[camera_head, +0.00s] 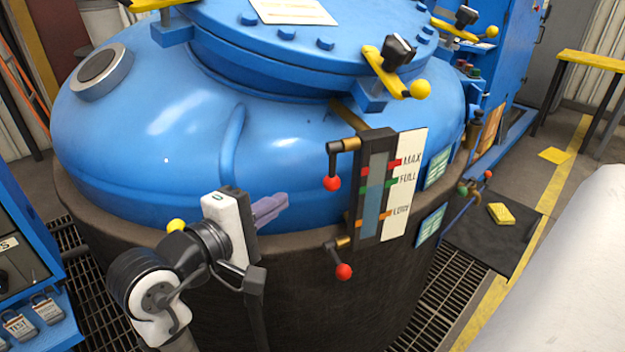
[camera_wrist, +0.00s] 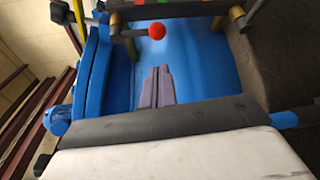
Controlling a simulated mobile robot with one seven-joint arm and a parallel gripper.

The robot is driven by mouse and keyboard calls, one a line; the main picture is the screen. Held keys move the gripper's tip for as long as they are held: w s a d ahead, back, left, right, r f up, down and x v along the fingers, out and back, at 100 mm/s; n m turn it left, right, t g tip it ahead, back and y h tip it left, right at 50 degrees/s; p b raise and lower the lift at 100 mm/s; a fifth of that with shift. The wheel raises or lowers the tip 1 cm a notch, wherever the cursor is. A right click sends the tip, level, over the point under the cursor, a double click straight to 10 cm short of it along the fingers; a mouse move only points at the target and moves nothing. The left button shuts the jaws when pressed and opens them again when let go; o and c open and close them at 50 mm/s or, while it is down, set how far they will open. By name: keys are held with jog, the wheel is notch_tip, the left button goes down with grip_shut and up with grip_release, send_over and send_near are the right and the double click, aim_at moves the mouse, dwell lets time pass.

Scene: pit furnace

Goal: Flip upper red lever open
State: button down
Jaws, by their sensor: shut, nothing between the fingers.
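The upper red lever (camera_head: 332,168) is a short black arm with a red ball, hanging down from a brass fitting at the upper left of the sight gauge (camera_head: 375,190). In the wrist view a lever with a red ball (camera_wrist: 157,31), apparently this one, lies at the top, beyond my fingertips. My gripper (camera_head: 272,206) is shut and empty, with its purplish fingers side by side. It is left of the lever and a little lower in the head view, with a visible gap. The fingers (camera_wrist: 156,86) point toward the gauge side in the wrist view.
A lower red-ball lever (camera_head: 342,262) hangs at the gauge's bottom. The gauge has a white label plate (camera_head: 405,185) on its right. The blue vessel (camera_head: 170,130) curves behind my gripper. Yellow-handled clamps (camera_head: 395,75) stick out from the lid above.

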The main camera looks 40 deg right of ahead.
aim_at(332, 166)
jog(key=x, duration=1)
jog(key=shift+p, duration=0.4)
jog(key=shift+w+r+p, duration=0.1)
jog(key=shift+p, duration=0.3)
